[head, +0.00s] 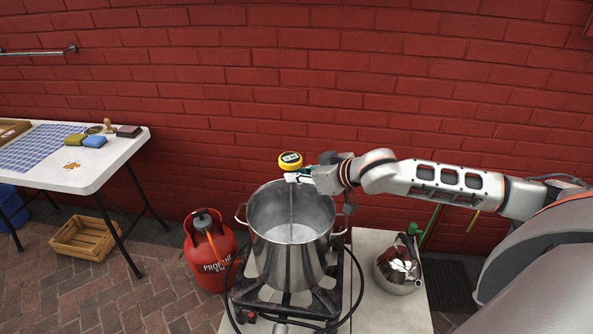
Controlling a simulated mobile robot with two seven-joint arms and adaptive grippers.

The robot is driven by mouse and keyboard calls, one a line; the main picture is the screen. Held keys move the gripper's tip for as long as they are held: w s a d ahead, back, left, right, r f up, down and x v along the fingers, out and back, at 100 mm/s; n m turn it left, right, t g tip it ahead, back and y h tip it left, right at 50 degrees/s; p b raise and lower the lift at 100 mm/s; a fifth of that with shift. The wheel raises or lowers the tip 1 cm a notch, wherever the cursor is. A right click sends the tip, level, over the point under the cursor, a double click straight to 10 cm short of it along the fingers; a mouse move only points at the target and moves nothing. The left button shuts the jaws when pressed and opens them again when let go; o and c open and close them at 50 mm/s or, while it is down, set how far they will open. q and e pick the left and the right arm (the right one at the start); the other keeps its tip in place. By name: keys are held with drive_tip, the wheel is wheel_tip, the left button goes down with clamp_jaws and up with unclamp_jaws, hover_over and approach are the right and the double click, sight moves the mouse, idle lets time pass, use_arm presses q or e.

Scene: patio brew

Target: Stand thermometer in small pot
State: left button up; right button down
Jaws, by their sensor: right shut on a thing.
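A thermometer with a round yellow head (290,161) and a thin metal stem is upright over a steel pot (288,262). My right gripper (297,177) is shut on it just below the yellow head. The stem hangs down inside the pot's opening, against the inner wall in the picture. I cannot tell whether its tip touches the bottom. The pot stands on a black burner stand (285,306) and looks empty. My left gripper is not in view.
A red propane bottle (210,262) stands left of the pot. A shiny kettle (398,267) sits on the pale surface (385,313) at right. A white table (70,178) with sponges and a wooden crate (84,238) are at left. A red brick wall rises behind.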

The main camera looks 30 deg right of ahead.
use_arm(q)
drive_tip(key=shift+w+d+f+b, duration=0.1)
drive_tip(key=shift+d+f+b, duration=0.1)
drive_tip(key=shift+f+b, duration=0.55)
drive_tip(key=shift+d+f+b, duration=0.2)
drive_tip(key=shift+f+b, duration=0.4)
drive_tip(key=shift+b, duration=0.25)
use_arm(e)
wheel_tip(320, 180, down, 9)
drive_tip(key=c, duration=2)
unclamp_jaws()
drive_tip(key=shift+v, duration=6.05)
